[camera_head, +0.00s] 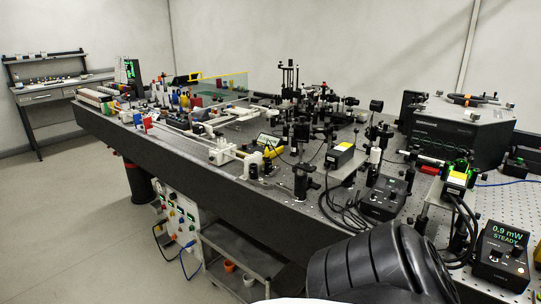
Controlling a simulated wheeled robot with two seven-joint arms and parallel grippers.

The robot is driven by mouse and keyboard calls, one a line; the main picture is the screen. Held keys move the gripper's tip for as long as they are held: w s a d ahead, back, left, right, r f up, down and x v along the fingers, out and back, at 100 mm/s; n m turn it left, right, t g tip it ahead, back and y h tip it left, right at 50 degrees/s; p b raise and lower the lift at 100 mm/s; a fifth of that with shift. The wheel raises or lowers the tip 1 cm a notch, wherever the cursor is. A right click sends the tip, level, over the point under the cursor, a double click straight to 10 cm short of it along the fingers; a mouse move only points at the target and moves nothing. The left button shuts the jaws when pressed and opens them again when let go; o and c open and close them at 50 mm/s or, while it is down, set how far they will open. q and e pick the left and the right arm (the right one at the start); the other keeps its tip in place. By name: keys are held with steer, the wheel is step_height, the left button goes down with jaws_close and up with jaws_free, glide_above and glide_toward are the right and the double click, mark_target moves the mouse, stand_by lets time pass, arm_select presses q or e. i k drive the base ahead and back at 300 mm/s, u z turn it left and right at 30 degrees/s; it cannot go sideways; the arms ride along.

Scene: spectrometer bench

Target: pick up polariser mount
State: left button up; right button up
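The optical bench (130,145) runs from the near right to the far left, and its top is crowded with small black optic mounts on posts. Several post-held mounts (302,150) stand near the front edge in the middle, and a taller post assembly (289,78) stands behind them. I cannot tell which of these is the polariser mount; they are small and overlap one another. Neither of my grippers shows. A black ribbed part (375,265), likely mine, covers the bottom right of centre.
A power meter reading 0.9 mW (502,250) and a black control box (384,197) with loose cables sit at the right. A large dark instrument (455,135) stands behind. A grey cart (240,250) is below the bench edge. The floor at left is clear.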

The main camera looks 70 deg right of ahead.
mark_target(296, 128)
steer(key=i, duration=1.1)
steer(key=z, duration=2.45)
